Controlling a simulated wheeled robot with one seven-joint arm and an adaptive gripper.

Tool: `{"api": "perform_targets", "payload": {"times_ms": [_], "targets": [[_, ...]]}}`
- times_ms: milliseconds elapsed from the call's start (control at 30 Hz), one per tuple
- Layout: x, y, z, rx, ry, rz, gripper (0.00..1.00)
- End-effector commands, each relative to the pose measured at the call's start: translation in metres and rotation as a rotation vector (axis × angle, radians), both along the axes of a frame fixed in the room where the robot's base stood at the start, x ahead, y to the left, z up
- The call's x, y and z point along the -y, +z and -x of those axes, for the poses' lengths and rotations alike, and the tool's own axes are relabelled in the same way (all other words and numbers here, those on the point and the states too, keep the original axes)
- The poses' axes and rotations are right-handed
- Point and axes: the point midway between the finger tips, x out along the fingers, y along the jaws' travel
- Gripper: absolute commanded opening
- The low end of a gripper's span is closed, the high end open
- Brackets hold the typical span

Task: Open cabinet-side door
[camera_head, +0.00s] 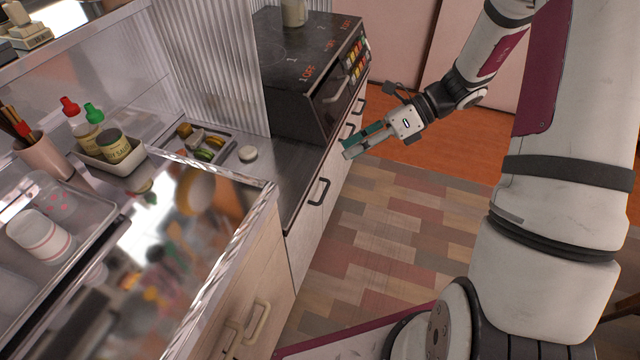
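The lower cabinet (268,272) under the steel counter has pale wooden doors, shut as far as I see. Two cream handles, one on the right (257,322) and one on the left (229,342), stand side by side near the bottom edge. Behind it is a white cabinet (307,232) with a dark handle (319,191) and more dark handles farther back, all fronts looking closed. I cannot tell which door is the cabinet-side one. My gripper (346,148) is in front of the white cabinet's far part, apart from the cream handles. Its finger gap is unclear; it holds nothing visible.
A black stove (305,60) stands on the far counter. The steel counter's edge (232,255) juts over the cabinet. A tray of food (205,143), sauce bottles and a dish rack are on the left. The patchwork floor (400,235) is clear beside the cabinets.

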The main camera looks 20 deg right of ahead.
Motion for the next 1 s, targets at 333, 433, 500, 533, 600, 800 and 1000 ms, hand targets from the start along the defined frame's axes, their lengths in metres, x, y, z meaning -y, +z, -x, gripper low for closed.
{"api": "perform_targets", "payload": {"times_ms": [333,433,500,533,600,800,1000], "targets": [[0.055,-0.176,-0.048,-0.462,-0.551,-0.392,0.31],[0.067,-0.217,-0.052,-0.566,-0.670,-0.491,0.31],[0.074,-0.240,-0.053,-0.622,-0.736,-0.549,0.31],[0.076,-0.248,-0.053,-0.642,-0.759,-0.569,0.31],[0.080,-0.262,-0.053,-0.678,-0.801,-0.606,0.31],[0.080,-0.278,-0.056,-0.718,-0.844,-0.648,0.31],[0.058,-0.283,-0.071,-0.718,-0.840,-0.646,0.31]]}}
